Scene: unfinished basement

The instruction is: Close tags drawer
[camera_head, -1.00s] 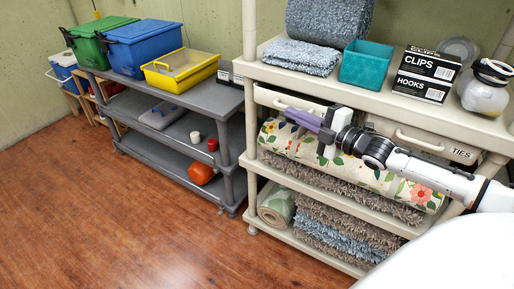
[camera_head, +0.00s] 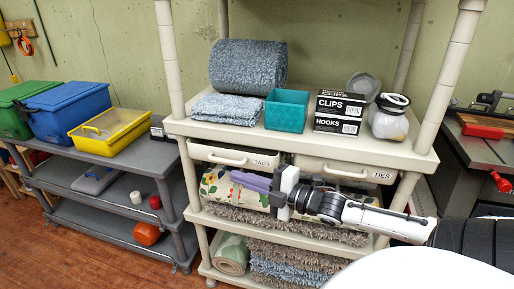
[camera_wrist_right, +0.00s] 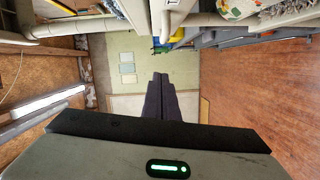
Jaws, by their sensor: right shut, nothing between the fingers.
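The white tags drawer (camera_head: 233,157), with a bar handle and a label reading TAGS, hangs under the top shelf of the beige shelving unit, on the left. Its front appears to stand out a little from the shelf edge, but how far is hard to tell. The ties drawer (camera_head: 345,170) is to its right. My right gripper (camera_head: 236,177) is shut and empty, its purple-grey fingers pointing left just below the tags drawer's front. Whether it touches the drawer is unclear. In the right wrist view the fingers (camera_wrist_right: 160,98) lie together. My left gripper is not in view.
The beige shelf (camera_head: 300,142) carries a rolled rug, a teal bin (camera_head: 287,110), clips and hooks boxes (camera_head: 339,111) and a jar. A patterned roll and rugs lie below the drawers. A grey cart (camera_head: 110,160) stands left; a workbench (camera_head: 483,145) stands right.

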